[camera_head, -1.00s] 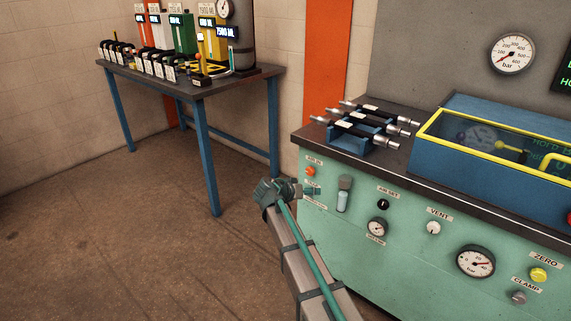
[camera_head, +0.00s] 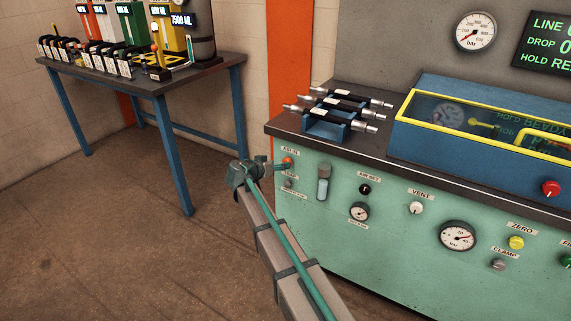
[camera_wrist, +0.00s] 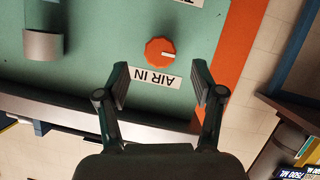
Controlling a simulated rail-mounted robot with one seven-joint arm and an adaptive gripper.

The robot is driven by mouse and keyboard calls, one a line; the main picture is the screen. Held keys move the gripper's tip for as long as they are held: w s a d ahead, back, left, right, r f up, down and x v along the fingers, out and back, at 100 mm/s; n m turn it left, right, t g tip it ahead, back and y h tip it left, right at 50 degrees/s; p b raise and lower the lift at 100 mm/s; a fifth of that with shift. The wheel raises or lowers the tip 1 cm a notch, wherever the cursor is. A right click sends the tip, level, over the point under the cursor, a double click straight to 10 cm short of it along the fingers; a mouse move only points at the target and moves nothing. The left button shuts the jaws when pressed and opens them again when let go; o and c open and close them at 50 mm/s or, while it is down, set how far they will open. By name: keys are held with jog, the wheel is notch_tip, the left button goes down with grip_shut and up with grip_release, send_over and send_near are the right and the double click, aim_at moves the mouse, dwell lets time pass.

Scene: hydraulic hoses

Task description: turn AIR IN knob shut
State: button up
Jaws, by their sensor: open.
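The AIR IN knob (camera_wrist: 160,51) is orange-red with a white pointer mark, on the green panel in the wrist view. Its AIR IN label (camera_wrist: 156,78) appears upside down there. My gripper (camera_wrist: 160,82) is open and empty, with one finger on each side of the label. The knob sits just beyond the fingertips, roughly midway between them, and I see no contact. In the head view the knob (camera_head: 288,160) is at the panel's upper left, and my gripper (camera_head: 270,165) reaches toward it from the left.
A sight glass (camera_head: 323,183), the AIR SET knob (camera_head: 365,189) and a small gauge (camera_head: 359,212) lie right of the knob on the panel. Hoses on a blue rack (camera_head: 325,127) stand on the bench above. An orange post (camera_head: 290,70) stands behind the bench.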

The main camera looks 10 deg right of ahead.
jog(key=shift+x, duration=2.8)
jog(key=c, duration=1.1)
jog(key=shift+c, duration=0.2)
